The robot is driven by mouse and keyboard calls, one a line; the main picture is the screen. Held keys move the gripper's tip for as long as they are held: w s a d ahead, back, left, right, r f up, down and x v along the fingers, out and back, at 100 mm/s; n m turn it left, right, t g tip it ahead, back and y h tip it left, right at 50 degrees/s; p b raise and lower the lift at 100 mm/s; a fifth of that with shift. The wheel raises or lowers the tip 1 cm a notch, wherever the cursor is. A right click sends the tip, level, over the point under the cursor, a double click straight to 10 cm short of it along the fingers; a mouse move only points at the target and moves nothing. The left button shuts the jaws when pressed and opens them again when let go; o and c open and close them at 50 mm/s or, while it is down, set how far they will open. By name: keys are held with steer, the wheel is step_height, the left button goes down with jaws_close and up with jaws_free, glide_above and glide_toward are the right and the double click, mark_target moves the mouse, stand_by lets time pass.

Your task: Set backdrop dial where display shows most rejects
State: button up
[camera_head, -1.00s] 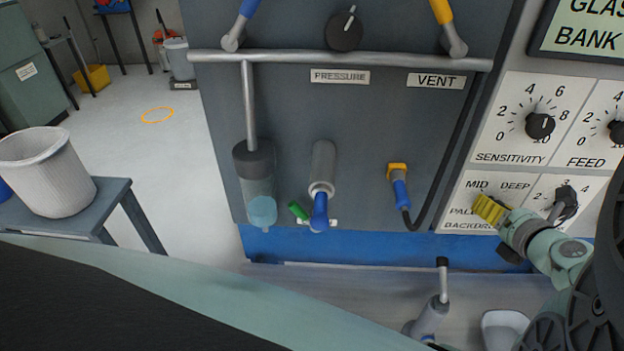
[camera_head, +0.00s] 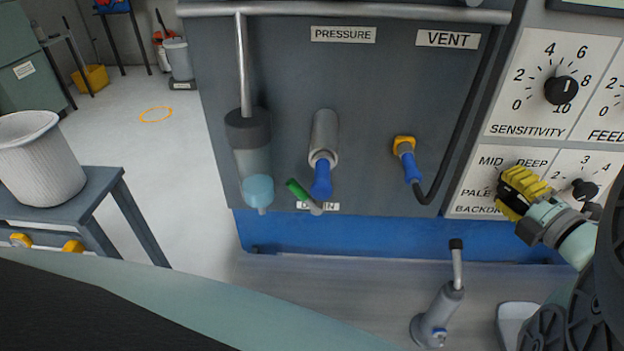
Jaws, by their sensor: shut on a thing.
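My gripper (camera_head: 517,190) has yellow fingers and is at this panel, shut on the backdrop dial. The gripper hides the dial and its pointer, so the setting cannot be read. The display (camera_head: 590,5) shows only as a sliver of its lower frame at the top right edge, and no reading on it is visible.
A sensitivity dial (camera_head: 561,90) sits above the backdrop panel, and another numbered dial (camera_head: 584,189) is just right of my gripper. A grey lever (camera_head: 437,310) stands on the ledge below. A blue-ended valve (camera_head: 322,175) and a hose connector (camera_head: 407,160) project from the dark panel.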

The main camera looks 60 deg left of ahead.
steer(key=m+y, duration=0.1)
steer(key=m, duration=0.1)
steer(key=m+y+b, duration=0.1)
steer(key=m, duration=0.2)
steer(key=shift+t, duration=0.3)
steer(key=m, duration=0.2)
steer(key=m+t+y, duration=0.1)
steer(key=m, duration=0.2)
steer(key=shift+a+r+t, duration=0.1)
steer(key=shift+t, duration=0.2)
steer(key=m+t+p, duration=0.1)
steer(key=m, duration=0.2)
steer(key=m+t+p, duration=0.1)
steer(key=m+t, duration=0.1)
steer(key=m, duration=0.2)
steer(key=shift+t, duration=0.3)
steer(key=shift+m+t+h+p, duration=0.35)
steer(key=shift+m+t, duration=0.35)
steer(key=shift+m, duration=0.85)
steer(key=shift+m+t+h+p, duration=0.3)
steer(key=shift+m+t, duration=0.4)
steer(key=shift+m, duration=1.15)
steer(key=o, duration=1.2)
steer(key=shift+o, duration=0.2)
